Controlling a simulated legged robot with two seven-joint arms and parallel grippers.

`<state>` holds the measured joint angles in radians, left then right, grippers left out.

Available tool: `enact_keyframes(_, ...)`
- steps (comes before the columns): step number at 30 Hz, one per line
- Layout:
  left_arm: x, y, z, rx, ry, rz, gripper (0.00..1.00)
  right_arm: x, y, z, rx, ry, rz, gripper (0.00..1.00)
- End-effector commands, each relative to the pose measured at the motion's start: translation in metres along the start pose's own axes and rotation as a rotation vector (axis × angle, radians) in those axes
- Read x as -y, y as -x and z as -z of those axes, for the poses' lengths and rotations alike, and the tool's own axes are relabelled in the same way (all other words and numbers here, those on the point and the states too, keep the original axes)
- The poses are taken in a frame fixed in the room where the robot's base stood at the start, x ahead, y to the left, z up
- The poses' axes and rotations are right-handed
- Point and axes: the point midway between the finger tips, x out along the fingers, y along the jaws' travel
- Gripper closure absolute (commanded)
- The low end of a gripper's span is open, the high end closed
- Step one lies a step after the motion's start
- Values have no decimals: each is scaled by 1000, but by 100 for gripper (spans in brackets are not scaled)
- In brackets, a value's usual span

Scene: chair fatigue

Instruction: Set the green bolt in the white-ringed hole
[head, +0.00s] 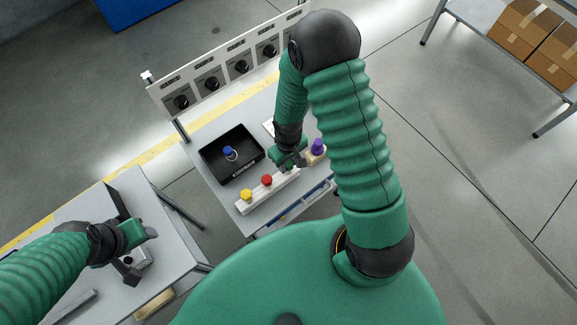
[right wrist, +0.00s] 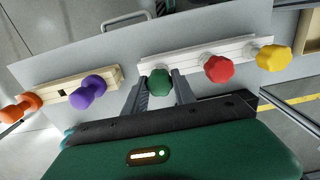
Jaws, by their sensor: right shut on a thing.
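The green bolt (right wrist: 158,82) shows in the right wrist view between the fingers of my right gripper (right wrist: 160,88). The gripper is shut on it, at the end of a white block (right wrist: 195,56). In the head view my right gripper (head: 292,160) hides the bolt. A red bolt (right wrist: 218,69) and a yellow bolt (right wrist: 273,57) stand along the same block. I cannot tell whether the green bolt is seated or lifted, and the hole under it is hidden. In the head view my left gripper (head: 140,253) is open over the left table.
A wooden block (right wrist: 75,92) bears a purple bolt (right wrist: 89,90) and an orange bolt (right wrist: 22,106). A black tray (head: 215,166) with a blue-topped piece (head: 229,151) stands behind the white block. A panel with several black knobs (head: 211,83) stands at the back.

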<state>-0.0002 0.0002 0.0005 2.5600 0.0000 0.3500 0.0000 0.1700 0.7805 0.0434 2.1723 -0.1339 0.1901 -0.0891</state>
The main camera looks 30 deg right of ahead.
Motion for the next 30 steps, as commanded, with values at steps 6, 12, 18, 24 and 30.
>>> enact_keyframes(6,0,11,3,0,0,0,46,-2,13,0,0,-4,-8,100)
enact_keyframes(12,0,18,4,0,1,0,46,-3,21,0,0,-4,-6,100)
enact_keyframes(18,0,26,6,0,1,0,46,-2,29,0,1,-3,-5,100)
enact_keyframes(24,0,33,8,0,0,0,46,-2,38,0,1,-3,-5,100)
enact_keyframes(30,0,40,10,0,1,0,46,-2,46,0,1,-3,-5,100)
